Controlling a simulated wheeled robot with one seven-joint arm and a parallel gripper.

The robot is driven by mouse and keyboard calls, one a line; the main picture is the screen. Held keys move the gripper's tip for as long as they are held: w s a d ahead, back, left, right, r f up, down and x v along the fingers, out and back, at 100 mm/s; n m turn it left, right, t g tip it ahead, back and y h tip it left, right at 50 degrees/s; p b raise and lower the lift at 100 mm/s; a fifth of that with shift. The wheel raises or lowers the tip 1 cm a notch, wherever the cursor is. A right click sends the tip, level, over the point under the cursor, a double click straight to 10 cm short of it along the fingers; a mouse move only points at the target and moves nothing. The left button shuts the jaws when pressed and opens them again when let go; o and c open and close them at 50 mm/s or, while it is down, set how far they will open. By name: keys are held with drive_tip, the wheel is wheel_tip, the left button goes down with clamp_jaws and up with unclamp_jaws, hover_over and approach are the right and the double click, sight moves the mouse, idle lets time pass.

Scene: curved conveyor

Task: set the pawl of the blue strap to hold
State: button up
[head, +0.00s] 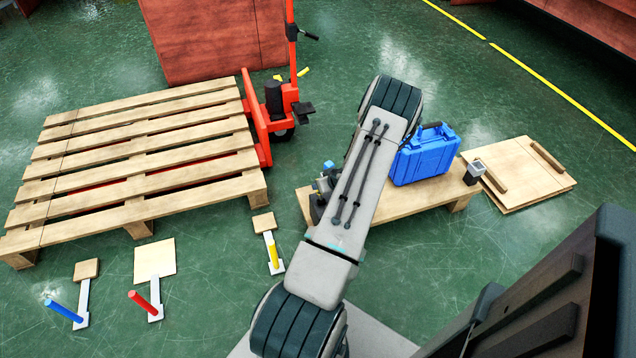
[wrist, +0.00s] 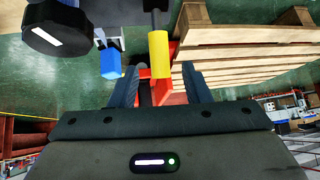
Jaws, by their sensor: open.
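No strap is plainly recognisable in either view. A small blue block (wrist: 111,61) on a pale mount shows left of my gripper in the wrist view. A small blue part (head: 328,167) shows beside dark fittings at the left end of the low wooden bench (head: 395,198) in the head view; I cannot tell whether either is the pawl. My gripper (wrist: 160,70) is open, its fingers apart. A yellow cylinder (wrist: 158,54) on a dark rod appears between the fingertips, with no visible grip on it. My arm hides the gripper and part of the bench in the head view.
A wooden pallet (head: 135,160) and a red pallet jack (head: 283,100) are left.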

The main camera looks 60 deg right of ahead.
drive_tip(key=p+v, duration=0.1)
drive_tip(key=v, duration=0.6)
idle(0.4)
drive_tip(key=w+a+r+n+g+p, duration=0.1)
drive_tip(key=w+a+r+p, duration=0.35)
drive_tip(key=r, duration=0.65)
drive_tip(key=w+a+r+n+g+h+p, duration=0.1)
drive_tip(key=w+a+r+p, duration=0.4)
drive_tip(key=r, duration=0.6)
drive_tip(key=w+a+r+n+g+p, duration=0.1)
drive_tip(key=w+a+r+g, duration=0.15)
drive_tip(key=a+r, duration=0.65)
drive_tip(key=s+a+r+p, duration=0.3)
drive_tip(key=a+r+p, duration=0.3)
drive_tip(key=a+r, duration=1)
drive_tip(key=s+a+r+n+y+p, duration=0.1)
drive_tip(key=s+a+r+y+p, duration=0.1)
drive_tip(key=s+a+r, duration=0.2)
drive_tip(key=s+a+r+n+y+p, duration=0.1)
drive_tip(key=s+a+r+p, duration=0.1)
drive_tip(key=s+a+r, duration=0.3)
drive_tip(key=a, duration=0.3)
drive_tip(key=shift+s+a+y, duration=0.35)
drive_tip(key=shift+a+y, duration=0.05)
